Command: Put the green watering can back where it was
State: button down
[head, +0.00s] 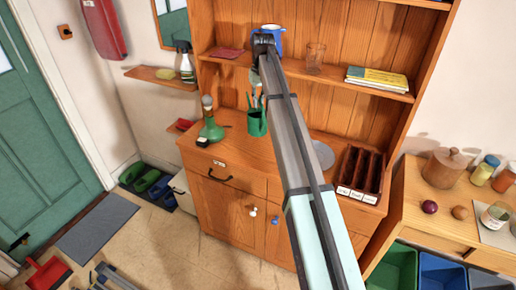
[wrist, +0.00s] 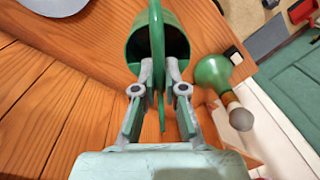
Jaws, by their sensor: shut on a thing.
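The green watering can (head: 257,124) is over the worktop of the wooden dresser (head: 228,152), in front of its back boards. In the wrist view the can (wrist: 172,28) shows its open top and its upright handle. My gripper (wrist: 159,75) is shut on that handle, one finger on each side. In the head view my gripper (head: 256,98) is small and partly hidden, just above the can. I cannot tell whether the can's base touches the worktop.
A green rounded object with a cork-coloured top (head: 211,127) stands left of the can; it also shows in the wrist view (wrist: 217,76). A grey disc (head: 322,155) and a dark compartmented rack (head: 361,168) are to the right. A shelf with a blue jug (head: 273,35) is above.

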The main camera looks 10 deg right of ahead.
aim_at(258, 120)
jog(key=shift+w+d, duration=0.1)
jog(key=shift+w, duration=0.3)
jog(key=shift+f, duration=0.3)
jog(key=shift+f+p, duration=1.65)
jog(key=shift+f, duration=2.9)
jog(key=c, duration=1.2)
grip_release()
jog(key=shift+f, duration=0.15)
jog(key=shift+c, duration=0.2)
jog(key=r+b, duration=0.1)
jog(key=r, duration=0.3)
jog(key=r+b, duration=0.1)
jog(key=r, duration=0.3)
jog(key=r+b, duration=0.1)
jog(key=r, duration=0.3)
jog(key=shift+w+d+r, duration=0.1)
jog(key=shift+d, duration=0.3)
